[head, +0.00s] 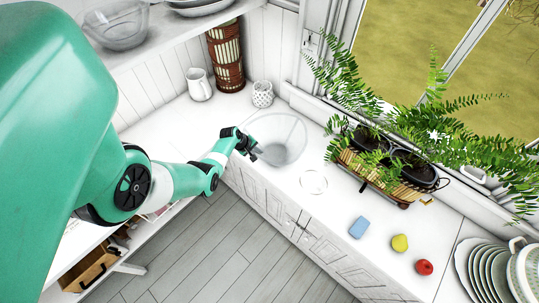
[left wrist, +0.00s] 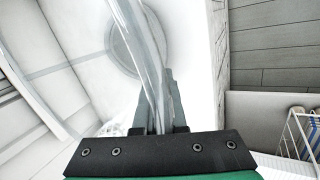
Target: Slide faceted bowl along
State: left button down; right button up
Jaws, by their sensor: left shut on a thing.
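The clear glass bowl (head: 284,134) stands on the white counter by the corner, near the counter's front edge. I take it to be the faceted bowl; its facets are hard to make out. My left gripper (head: 256,150) reaches in from the left and is shut on the bowl's near left rim. In the left wrist view the bowl's clear wall (left wrist: 137,40) runs up from between the grey fingers (left wrist: 160,105), and its round base shows beyond. My right gripper is not in view.
A clear round glass piece (head: 313,182) lies to the bowl's right. A planter of ferns (head: 385,178) stands by the window. A patterned cup (head: 262,94) and white pitcher (head: 199,84) stand behind. A blue block (head: 359,227), yellow fruit (head: 400,243) and red fruit (head: 424,267) lie farther right.

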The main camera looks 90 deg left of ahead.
pick_arm(q)
jog(key=shift+s+a+b, duration=0.3)
jog(key=shift+s+a, duration=0.55)
jog(key=shift+a, duration=0.15)
jog(key=shift+s+a+b, duration=0.25)
jog(key=shift+s+a, duration=0.55)
jog(key=shift+a, duration=0.2)
jog(key=c, duration=0.9)
grip_release()
jog(key=p+v, duration=1.1)
jog(key=p, duration=0.2)
jog(key=shift+s+r, duration=0.15)
jog(key=shift+r, duration=0.15)
